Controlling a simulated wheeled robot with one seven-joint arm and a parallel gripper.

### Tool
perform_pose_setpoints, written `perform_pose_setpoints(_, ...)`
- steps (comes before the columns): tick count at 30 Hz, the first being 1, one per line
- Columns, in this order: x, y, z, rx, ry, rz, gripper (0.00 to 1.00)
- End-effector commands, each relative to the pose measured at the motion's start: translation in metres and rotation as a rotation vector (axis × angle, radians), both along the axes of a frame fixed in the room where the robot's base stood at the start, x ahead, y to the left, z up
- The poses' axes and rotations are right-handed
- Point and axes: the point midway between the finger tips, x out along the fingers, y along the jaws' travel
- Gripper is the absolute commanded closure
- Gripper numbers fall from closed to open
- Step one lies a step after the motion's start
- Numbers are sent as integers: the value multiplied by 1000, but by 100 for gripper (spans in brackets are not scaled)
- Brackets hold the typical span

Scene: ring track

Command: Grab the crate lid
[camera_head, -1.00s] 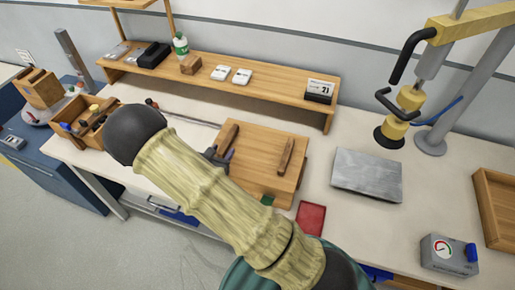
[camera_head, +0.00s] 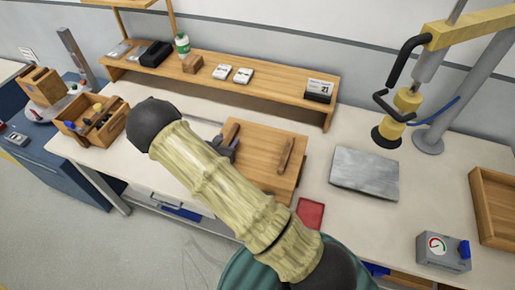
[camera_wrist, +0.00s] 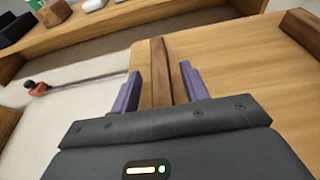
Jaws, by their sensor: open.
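The crate lid (camera_head: 262,148) is a flat wooden board with two raised wooden bars, lying on the white workbench; it also shows in the wrist view (camera_wrist: 222,62). My gripper (camera_wrist: 160,74) is open at the lid's left bar (camera_wrist: 159,88). In the wrist view its two purple fingers stand on either side of this bar, with a gap showing on each side. In the head view, my arm hides the lid's lower left part and most of my gripper. The right bar (camera_head: 286,154) is clear of my gripper.
A metal plate (camera_head: 364,173) and a red pad (camera_head: 310,213) lie right of the lid. A wooden shelf (camera_head: 215,83) runs behind. A tool box (camera_head: 92,121) stands at left. A lifting device (camera_head: 408,100) and a gauge box (camera_head: 443,251) are at right.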

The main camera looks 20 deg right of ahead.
Motion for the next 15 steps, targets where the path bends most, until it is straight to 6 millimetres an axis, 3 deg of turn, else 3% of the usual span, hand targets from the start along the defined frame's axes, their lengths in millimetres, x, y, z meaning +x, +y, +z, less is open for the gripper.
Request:
perform_pose_setpoints(10, 0, 1, 0, 0, 0, 1, 55)
perform_pose_setpoints(15, 0, 1, 0, 0, 0, 1, 88)
